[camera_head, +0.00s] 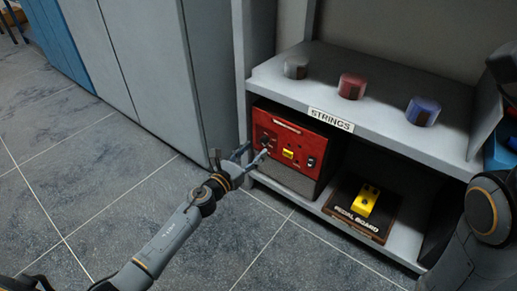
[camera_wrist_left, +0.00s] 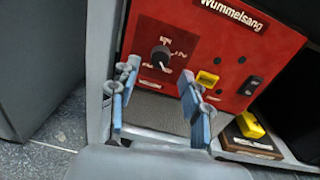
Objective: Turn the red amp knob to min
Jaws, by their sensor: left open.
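The red amp (camera_head: 330,148) stands on the lower shelf of the grey rack, its front facing me. In the left wrist view its red panel (camera_wrist_left: 225,60) fills the upper middle. The black round amp knob (camera_wrist_left: 161,55) sits at the panel's left, with white labels around it too small to read surely. A small pale mark shows at the knob's lower edge. My left gripper (camera_head: 252,155) is open in front of the amp's left part. In the wrist view its blue-padded fingers (camera_wrist_left: 158,88) stand apart, below and either side of the knob, apparently holding nothing. My right gripper does not show.
A yellow pedal (camera_head: 365,199) on a dark pedal board lies right of the amp. Grey, red and blue round objects (camera_head: 351,86) stand on the upper shelf (camera_head: 300,70). Grey cabinets (camera_head: 135,60) are at left; the tiled floor (camera_head: 90,170) is clear.

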